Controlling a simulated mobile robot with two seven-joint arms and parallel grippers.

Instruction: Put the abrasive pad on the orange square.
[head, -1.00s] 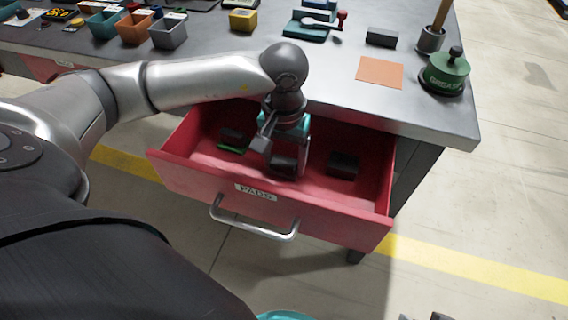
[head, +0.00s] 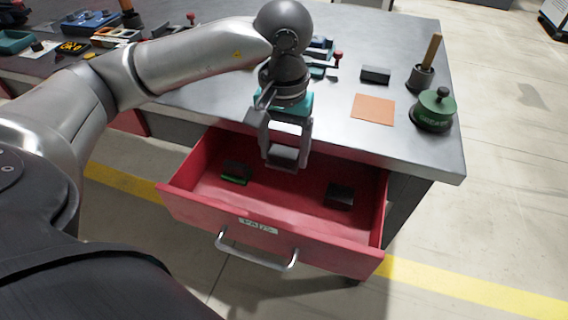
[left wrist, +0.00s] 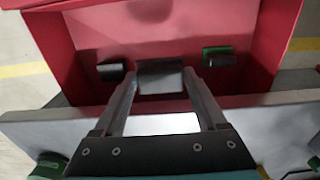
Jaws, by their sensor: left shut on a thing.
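My left gripper (head: 283,150) is shut on a dark grey block-shaped pad (head: 283,157), held above the open red drawer (head: 300,200). The left wrist view also shows this pad (left wrist: 160,76) between the two fingers (left wrist: 160,95). I cannot tell its underside. Two other dark pads lie in the drawer: one with a green layer (head: 235,172) at the left and a plain dark one (head: 339,194) at the right. The orange square (head: 373,109) lies flat and bare on the grey tabletop, right of and beyond my gripper. My right gripper is not in view.
A green lidded pot (head: 433,110) and a cup with a wooden handle (head: 420,78) stand right of the square. A dark block (head: 375,74) lies behind it. The table's front edge runs between drawer and square. Bins and tools crowd the back left.

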